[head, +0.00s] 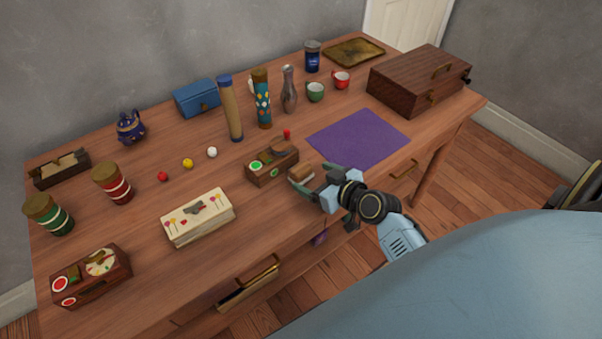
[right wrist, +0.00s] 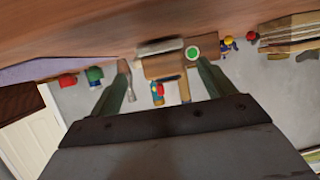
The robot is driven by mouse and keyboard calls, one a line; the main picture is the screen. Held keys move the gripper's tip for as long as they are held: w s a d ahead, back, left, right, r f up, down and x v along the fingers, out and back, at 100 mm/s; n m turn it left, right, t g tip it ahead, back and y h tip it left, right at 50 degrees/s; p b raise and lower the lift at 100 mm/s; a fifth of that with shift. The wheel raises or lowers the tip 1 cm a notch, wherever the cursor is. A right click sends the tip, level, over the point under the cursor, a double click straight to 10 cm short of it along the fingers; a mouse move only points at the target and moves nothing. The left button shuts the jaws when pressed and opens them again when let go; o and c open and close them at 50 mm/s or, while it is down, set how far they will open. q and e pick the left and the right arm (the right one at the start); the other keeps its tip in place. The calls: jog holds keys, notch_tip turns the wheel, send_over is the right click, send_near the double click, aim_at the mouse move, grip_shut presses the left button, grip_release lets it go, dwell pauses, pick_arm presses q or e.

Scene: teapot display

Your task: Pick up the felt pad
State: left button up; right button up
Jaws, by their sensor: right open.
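A small block (head: 302,174) with a brown top and a paler side lies near the table's front edge; I take it for the felt pad, though its material is too small to tell. It shows in the right wrist view as a pale grey block (right wrist: 158,46). My right gripper (head: 318,182) is open and empty, just in front of the block. Its two fingers, spread apart, also show in the right wrist view (right wrist: 163,75), pointing toward the block. My left gripper is not in view.
A wooden box with a green dot (head: 262,171) stands close behind and left of the block. A flat purple mat (head: 358,137) lies to the right. A cream box (head: 197,217) stands left; a dark wooden case (head: 420,80) stands back right.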

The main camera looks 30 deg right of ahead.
aim_at(306, 173)
jog(key=x, duration=0.5)
jog(key=shift+w+a+b, duration=0.2)
jog(key=shift+w+b, duration=0.1)
jog(key=shift+b, duration=0.1)
jog(key=c, duration=1.1)
